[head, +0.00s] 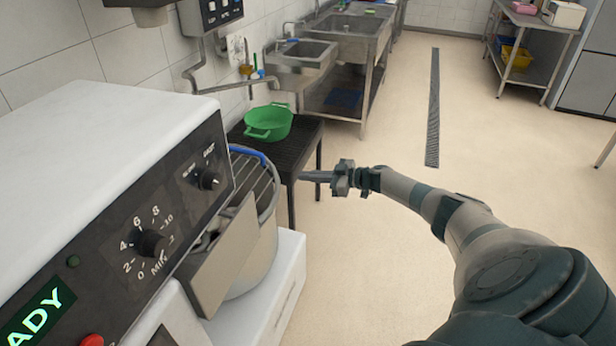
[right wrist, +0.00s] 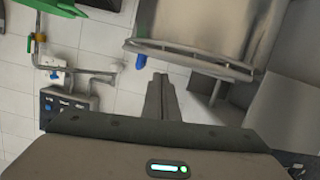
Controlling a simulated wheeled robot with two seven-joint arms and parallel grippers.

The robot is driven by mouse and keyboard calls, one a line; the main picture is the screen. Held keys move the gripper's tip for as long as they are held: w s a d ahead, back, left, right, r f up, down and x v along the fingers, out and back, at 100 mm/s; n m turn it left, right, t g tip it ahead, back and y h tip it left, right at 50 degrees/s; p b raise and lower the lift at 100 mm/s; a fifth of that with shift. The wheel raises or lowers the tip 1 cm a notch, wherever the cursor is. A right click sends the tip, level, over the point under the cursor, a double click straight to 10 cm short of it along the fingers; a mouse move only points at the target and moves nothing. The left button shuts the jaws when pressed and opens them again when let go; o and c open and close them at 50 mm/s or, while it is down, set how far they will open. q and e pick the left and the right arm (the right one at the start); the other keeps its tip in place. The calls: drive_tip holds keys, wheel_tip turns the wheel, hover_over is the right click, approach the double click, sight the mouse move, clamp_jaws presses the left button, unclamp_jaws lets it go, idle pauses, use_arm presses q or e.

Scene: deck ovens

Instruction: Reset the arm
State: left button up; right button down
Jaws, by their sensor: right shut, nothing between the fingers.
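My right arm reaches in from the lower right in the head view. Its gripper (head: 316,177) points left, in front of the dark table and to the right of the mixer bowl. In the right wrist view the fingers (right wrist: 161,98) are together with nothing between them. My left gripper does not show in either view.
The white mixer (head: 110,125) with dials fills the left, its bowl (head: 262,255) under a wire guard. A green colander (head: 268,122) sits on the dark table (head: 305,140). A steel sink (head: 345,45) stands behind. The floor (head: 385,285) to the right is clear.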

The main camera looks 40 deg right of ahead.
idle(0.3)
drive_tip(key=s+a+f+m+g+h, duration=0.15)
drive_tip(key=s+a+f, duration=0.25)
drive_tip(key=s+f, duration=0.65)
drive_tip(key=s+a+f+m+g+h, duration=0.1)
drive_tip(key=s+a+f+h, duration=0.3)
drive_tip(key=f, duration=1.2)
drive_tip(key=s+a+f+m+g+h, duration=0.15)
drive_tip(key=s+a+f, duration=0.25)
drive_tip(key=s+f, duration=0.7)
drive_tip(key=s+a+f+g, duration=0.2)
drive_tip(key=s+a+f, duration=0.4)
drive_tip(key=s, duration=0.7)
drive_tip(key=s+a+f+g+b, duration=0.1)
drive_tip(key=s+a+f+g, duration=0.2)
drive_tip(key=s, duration=1)
drive_tip(key=s+a+f+g, duration=0.3)
drive_tip(key=s+a+f, duration=0.6)
drive_tip(key=s, duration=0.5)
drive_tip(key=shift+a+f+m+h, duration=0.2)
drive_tip(key=shift+f+m+h, duration=0.1)
drive_tip(key=shift+f+m, duration=0.1)
